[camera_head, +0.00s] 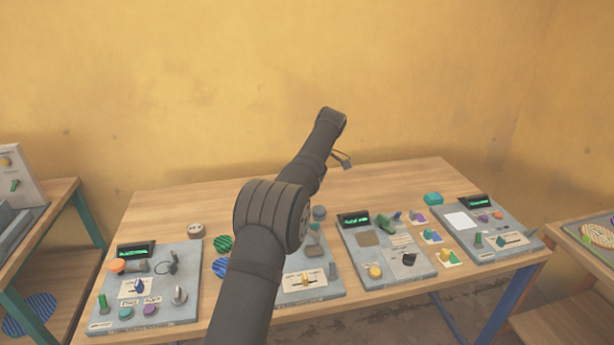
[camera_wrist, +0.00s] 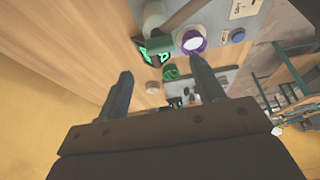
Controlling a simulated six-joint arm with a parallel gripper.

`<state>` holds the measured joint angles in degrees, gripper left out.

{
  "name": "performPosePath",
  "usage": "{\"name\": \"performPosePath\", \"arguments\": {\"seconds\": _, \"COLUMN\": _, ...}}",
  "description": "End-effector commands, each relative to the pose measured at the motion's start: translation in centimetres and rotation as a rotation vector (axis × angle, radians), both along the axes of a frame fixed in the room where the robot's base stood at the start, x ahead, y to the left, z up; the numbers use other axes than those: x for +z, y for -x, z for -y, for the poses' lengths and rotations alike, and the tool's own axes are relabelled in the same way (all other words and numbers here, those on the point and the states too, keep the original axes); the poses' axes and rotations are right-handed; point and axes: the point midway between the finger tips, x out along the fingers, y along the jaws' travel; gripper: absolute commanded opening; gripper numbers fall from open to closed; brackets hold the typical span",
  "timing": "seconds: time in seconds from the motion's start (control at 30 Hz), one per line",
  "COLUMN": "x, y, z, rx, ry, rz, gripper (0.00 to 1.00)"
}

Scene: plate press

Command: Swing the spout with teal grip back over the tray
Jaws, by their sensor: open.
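My gripper (camera_head: 343,160) hangs at the end of my raised arm, above the back of the table and apart from the panels. In the wrist view its two fingers (camera_wrist: 160,64) stand wide apart with nothing between them. I cannot tell which is the spout's grip. Brown patches lie on both panels; I cannot tell which, if any, is the tray.
A left panel (camera_head: 185,308) and a right panel (camera_head: 487,250) carry knobs, buttons and lit displays. Side tables stand at both edges.

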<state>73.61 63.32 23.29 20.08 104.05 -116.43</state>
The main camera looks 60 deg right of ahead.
Motion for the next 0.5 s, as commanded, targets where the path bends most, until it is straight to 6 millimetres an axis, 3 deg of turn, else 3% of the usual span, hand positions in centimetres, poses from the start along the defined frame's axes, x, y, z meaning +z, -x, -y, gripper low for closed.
{"name": "performPosePath", "arguments": {"seconds": 0.2, "x": 2.8, "y": 0.8, "z": 0.9, "rx": 0.000, "ry": 0.003, "rz": 0.002, "gripper": 0.62}}
{"name": "performPosePath", "arguments": {"seconds": 0.5, "x": 4.5, "y": 1.3, "z": 1.3, "rx": 0.001, "ry": 0.002, "rz": 0.000, "gripper": 0.62}}
